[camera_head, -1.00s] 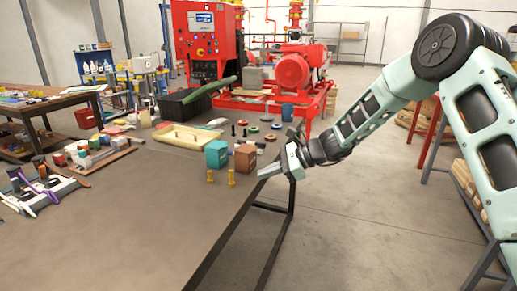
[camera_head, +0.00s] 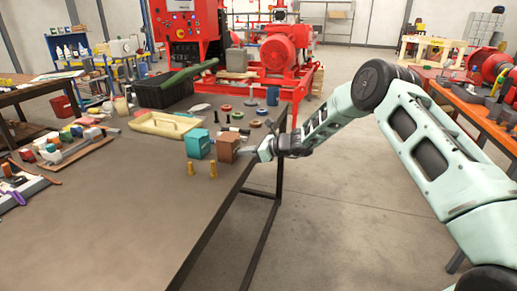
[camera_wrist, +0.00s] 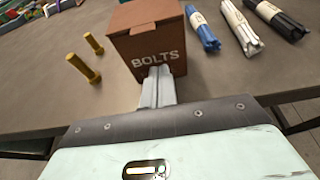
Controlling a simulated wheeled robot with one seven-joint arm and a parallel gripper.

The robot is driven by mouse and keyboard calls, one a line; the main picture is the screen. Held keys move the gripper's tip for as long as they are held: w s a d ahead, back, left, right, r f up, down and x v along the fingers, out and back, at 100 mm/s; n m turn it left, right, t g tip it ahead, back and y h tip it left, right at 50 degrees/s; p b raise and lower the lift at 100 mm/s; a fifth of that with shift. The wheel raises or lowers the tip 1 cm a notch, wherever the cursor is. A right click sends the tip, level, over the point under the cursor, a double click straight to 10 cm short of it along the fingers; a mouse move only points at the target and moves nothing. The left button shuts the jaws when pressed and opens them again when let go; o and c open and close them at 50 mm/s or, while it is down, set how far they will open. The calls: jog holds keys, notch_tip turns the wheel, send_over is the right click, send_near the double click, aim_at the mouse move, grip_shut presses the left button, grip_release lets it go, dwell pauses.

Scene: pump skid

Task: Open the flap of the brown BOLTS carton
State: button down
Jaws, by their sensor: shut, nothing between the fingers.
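The brown BOLTS carton (camera_head: 227,150) stands upright near the right edge of the table. In the wrist view the carton (camera_wrist: 148,48) shows its lettered face towards me, and its top looks closed, with the flap lying flat. My gripper (camera_head: 246,154) is beside the carton's right side in the head view. In the wrist view my gripper (camera_wrist: 158,74) is shut and empty, its fingertips at the lower part of the lettered face. I cannot tell whether they touch it.
A teal carton (camera_head: 197,144) stands just left of the brown one. Two brass bolts (camera_head: 191,169) stand in front. Blue, white and black bundles (camera_wrist: 202,30) lie beside the carton in the wrist view. The table's near middle (camera_head: 120,225) is clear.

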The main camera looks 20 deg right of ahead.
aim_at(236, 141)
notch_tip(236, 141, up, 4)
jog(key=shift+d+r+p, duration=0.1)
jog(key=shift+p, duration=0.3)
jog(key=shift+r, duration=0.1)
jog(key=shift+r+p, duration=0.2)
jog(key=shift+p, duration=0.65)
jog(key=shift+r+g+h+p, duration=0.2)
jog(key=shift+g+h+p, duration=0.1)
jog(key=shift+h+p, duration=0.15)
